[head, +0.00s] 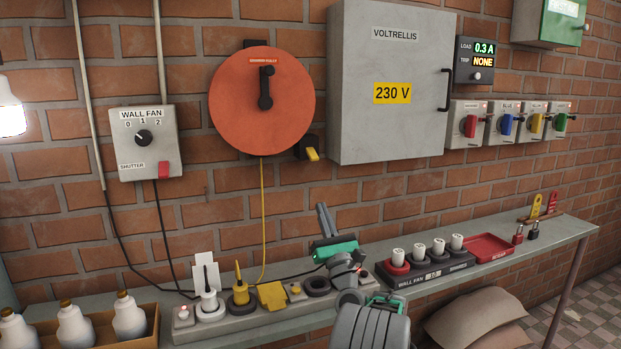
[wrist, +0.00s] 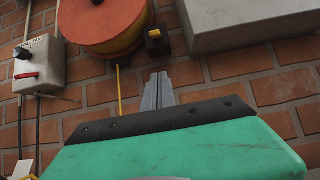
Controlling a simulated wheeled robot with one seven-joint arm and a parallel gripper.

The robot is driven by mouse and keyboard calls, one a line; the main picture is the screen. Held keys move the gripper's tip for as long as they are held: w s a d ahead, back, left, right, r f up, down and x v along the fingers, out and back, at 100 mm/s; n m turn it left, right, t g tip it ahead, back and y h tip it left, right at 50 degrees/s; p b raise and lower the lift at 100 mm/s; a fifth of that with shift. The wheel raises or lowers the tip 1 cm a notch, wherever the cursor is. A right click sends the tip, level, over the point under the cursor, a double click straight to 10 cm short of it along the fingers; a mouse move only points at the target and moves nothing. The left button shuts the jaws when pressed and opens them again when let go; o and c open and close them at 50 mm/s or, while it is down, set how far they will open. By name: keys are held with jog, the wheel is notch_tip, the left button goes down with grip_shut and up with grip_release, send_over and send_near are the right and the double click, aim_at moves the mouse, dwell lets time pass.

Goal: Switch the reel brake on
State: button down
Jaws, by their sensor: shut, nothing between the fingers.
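An orange cable reel (head: 235,105) with a black crank hangs on the brick wall; it also shows in the wrist view (wrist: 98,20). At its lower right is a small black box (head: 308,142) with a yellow lever (head: 313,155), which looks like the reel brake. In the head view the lever points down and to the right. The yellow lever also shows in the wrist view (wrist: 154,34). My gripper (head: 322,206) is shut and empty, below the lever and apart from it. Its fingertips (wrist: 159,76) point up towards the brake box.
A grey cabinet (head: 390,70) stands out from the wall to the right of the brake. A yellow cable (head: 263,215) hangs from the reel to a power strip on the shelf. A wall fan box (head: 145,150) is at left. Bare brick lies around the brake's underside.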

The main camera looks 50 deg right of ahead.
aim_at(312, 154)
jog(key=shift+d, duration=0.1)
jog(key=w+d+r+p, duration=0.3)
jog(key=w+r+p, duration=0.2)
jog(key=r, duration=0.5)
jog(key=shift+p, duration=0.85)
jog(key=shift+w, duration=0.1)
